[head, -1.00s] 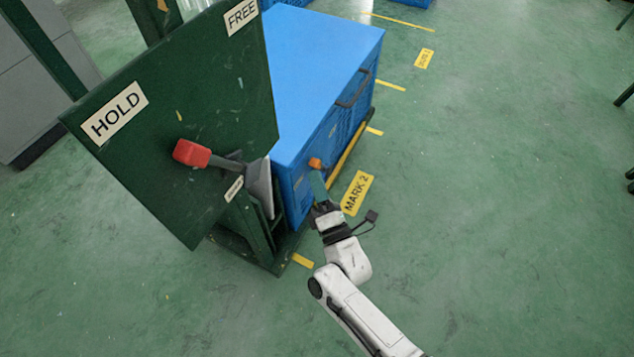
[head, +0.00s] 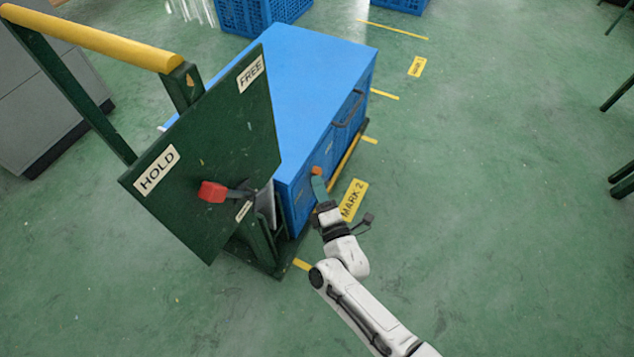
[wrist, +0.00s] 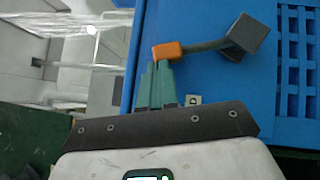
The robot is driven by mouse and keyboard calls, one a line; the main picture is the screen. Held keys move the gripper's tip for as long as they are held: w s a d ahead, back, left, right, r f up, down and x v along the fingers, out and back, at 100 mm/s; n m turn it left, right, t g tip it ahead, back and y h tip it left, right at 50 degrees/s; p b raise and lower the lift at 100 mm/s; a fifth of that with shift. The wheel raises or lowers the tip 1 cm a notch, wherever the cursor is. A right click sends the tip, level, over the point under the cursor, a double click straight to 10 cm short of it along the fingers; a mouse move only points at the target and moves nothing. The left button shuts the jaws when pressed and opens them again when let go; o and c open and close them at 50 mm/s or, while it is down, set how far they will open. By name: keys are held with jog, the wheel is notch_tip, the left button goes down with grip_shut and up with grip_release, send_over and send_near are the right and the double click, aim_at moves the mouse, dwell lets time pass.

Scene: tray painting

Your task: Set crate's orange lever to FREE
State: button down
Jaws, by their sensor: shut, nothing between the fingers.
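The blue crate (head: 307,75) stands on a green cart beside the green panel. Its orange lever knob (head: 317,170) is on the near face of the crate, low by the cart corner. In the wrist view the orange knob (wrist: 168,50) sits at the end of a short arm running right to a dark grey pivot block (wrist: 247,36). My gripper (head: 319,184) is at the knob, its green fingers (wrist: 157,72) shut and empty, with tips at or just below the knob; I cannot tell whether they touch. A small label (wrist: 193,100) near the fingers is partly hidden, showing a "D".
The green panel (head: 215,150) carries HOLD (head: 157,170) and FREE (head: 251,73) signs and a separate red-handled lever (head: 213,192). A yellow push bar (head: 90,38) rises behind it.

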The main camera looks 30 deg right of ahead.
jog(key=w+d+r+m+g+y+p, duration=0.1)
jog(key=w+d+m+g+p, duration=0.3)
jog(key=p, duration=0.8)
jog(key=shift+w+d+r+m+g+p, duration=0.4)
jog(key=shift+d+r+m+g, duration=0.15)
jog(key=shift+d, duration=0.8)
jog(key=shift+w+d, duration=0.1)
